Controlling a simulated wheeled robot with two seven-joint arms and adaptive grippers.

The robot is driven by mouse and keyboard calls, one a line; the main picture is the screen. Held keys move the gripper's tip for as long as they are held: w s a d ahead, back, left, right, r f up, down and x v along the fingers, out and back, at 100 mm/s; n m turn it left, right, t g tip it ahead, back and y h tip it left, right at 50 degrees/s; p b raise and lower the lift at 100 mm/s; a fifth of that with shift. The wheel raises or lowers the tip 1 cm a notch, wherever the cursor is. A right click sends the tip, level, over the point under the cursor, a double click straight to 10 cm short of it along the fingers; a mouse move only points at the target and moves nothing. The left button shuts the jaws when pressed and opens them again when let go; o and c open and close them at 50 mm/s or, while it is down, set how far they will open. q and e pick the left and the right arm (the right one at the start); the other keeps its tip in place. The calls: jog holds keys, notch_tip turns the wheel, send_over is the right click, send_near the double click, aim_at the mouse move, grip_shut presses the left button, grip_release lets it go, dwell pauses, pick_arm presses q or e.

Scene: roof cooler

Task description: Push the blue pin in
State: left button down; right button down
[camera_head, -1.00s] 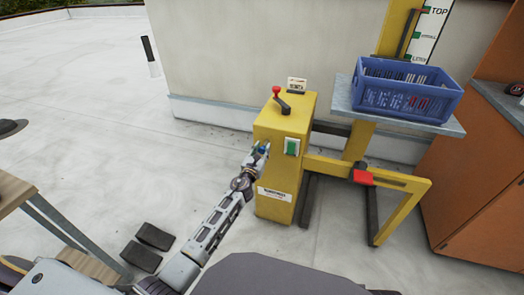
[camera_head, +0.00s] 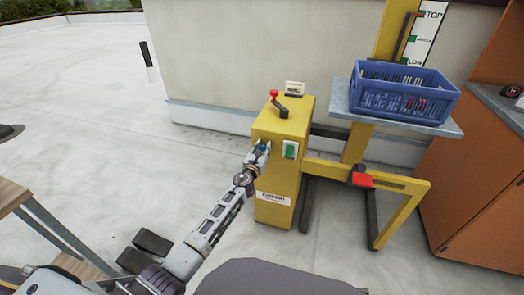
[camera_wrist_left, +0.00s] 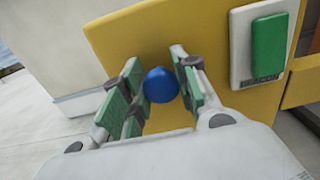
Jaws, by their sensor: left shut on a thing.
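The blue pin (camera_wrist_left: 160,85) has a round blue head and stands at the face of the yellow lift housing (camera_head: 273,185). In the left wrist view its head lies between the green-padded fingers of my left gripper (camera_wrist_left: 158,88). My left gripper (camera_head: 260,155) is at the housing's front face in the head view, shut on the pin. Only a small bit of the blue head (camera_head: 261,147) shows there. How deep the pin sits is hidden. My right gripper is not in view.
A green switch on a white plate (camera_head: 290,150) is just right of the pin. A red-knobbed lever (camera_head: 279,105) is on top of the housing. A red pedal (camera_head: 362,180) is at right. A blue crate (camera_head: 405,100) rests on the lift platform (camera_head: 450,128).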

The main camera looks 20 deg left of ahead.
pick_arm(q)
jog(key=shift+w+r, duration=0.1)
jog(key=shift+r, duration=0.1)
jog(key=c, duration=1.4)
grip_release()
jog(key=o, duration=0.3)
jog(key=shift+w+f, duration=0.15)
jog(key=shift+f, duration=0.05)
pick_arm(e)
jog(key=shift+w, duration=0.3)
pick_arm(q)
jog(key=shift+s, duration=0.2)
jog(key=shift+s+a, duration=0.2)
jog(key=shift+s, duration=5.65)
